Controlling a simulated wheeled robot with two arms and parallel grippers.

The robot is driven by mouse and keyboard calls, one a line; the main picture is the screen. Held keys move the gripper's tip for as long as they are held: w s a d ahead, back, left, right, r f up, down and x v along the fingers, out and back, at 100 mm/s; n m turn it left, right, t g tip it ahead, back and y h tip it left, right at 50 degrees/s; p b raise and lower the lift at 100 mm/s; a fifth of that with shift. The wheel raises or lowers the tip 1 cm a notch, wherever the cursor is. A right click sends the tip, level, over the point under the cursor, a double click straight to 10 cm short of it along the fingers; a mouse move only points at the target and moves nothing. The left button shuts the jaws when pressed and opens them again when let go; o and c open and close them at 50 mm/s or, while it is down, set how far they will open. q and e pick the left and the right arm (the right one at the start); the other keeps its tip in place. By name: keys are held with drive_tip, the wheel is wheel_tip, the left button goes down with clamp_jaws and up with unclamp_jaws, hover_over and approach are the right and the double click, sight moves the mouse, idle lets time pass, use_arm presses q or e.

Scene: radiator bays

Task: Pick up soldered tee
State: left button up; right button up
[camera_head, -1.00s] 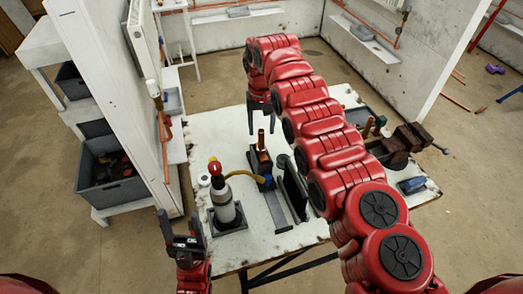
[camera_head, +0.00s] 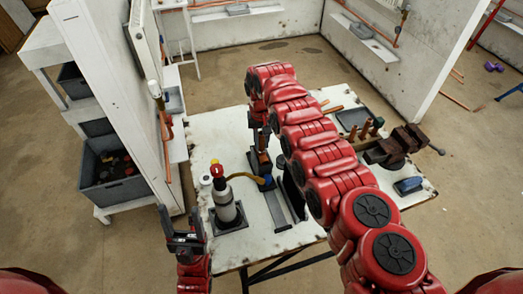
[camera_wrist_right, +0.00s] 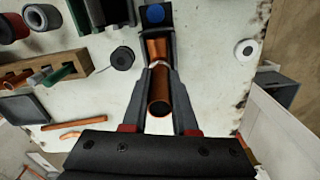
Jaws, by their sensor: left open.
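The soldered tee, a copper-coloured pipe piece (camera_wrist_right: 158,88), stands in a dark holder with a blue round part (camera_wrist_right: 155,14) in the right wrist view. My right gripper (camera_wrist_right: 160,72) has one finger on each side of the copper, near the holder. I cannot tell whether the fingers touch it. In the head view my right gripper (camera_head: 261,134) is lowered over the holder (camera_head: 260,160), and the tee is mostly hidden there. My left gripper (camera_head: 182,222) is open and empty near the table's front left corner.
A grey gas torch bottle (camera_head: 223,203) with a red knob and yellow hose stands left of the holder. A vise (camera_head: 395,148), a blue object (camera_head: 408,185) and several copper pieces (camera_head: 370,128) are on the right. A partition wall (camera_head: 108,75) borders the table's left.

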clamp_jaws()
idle(1.0)
